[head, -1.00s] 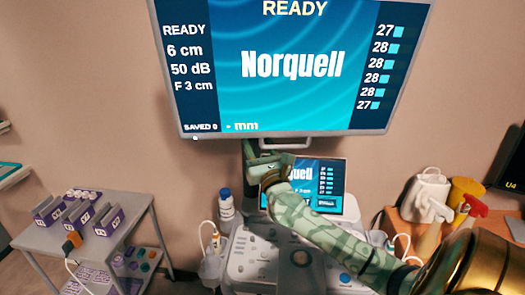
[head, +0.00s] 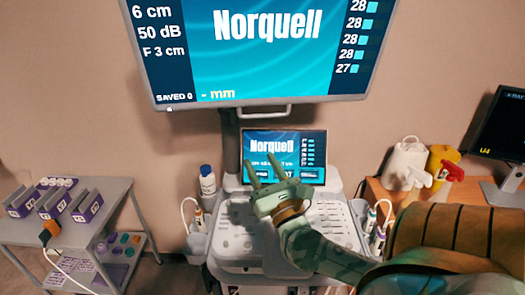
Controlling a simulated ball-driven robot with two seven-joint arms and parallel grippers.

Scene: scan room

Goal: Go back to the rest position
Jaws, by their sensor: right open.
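My right gripper (head: 268,177) is open and empty. It hangs in front of the lower edge of the small touch screen (head: 262,146) and above the back of the control panel (head: 240,236). Its arm comes in from the lower right and covers the right part of the panel. I cannot tell whether the fingers touch the screen. My left gripper is not in view.
A large monitor (head: 262,60) hangs above. A grey side table (head: 112,205) with purple holders stands at the left. A bottle with a blue cap (head: 207,184) stands left of the small screen. Spray bottles and a dark monitor (head: 503,130) stand on the right.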

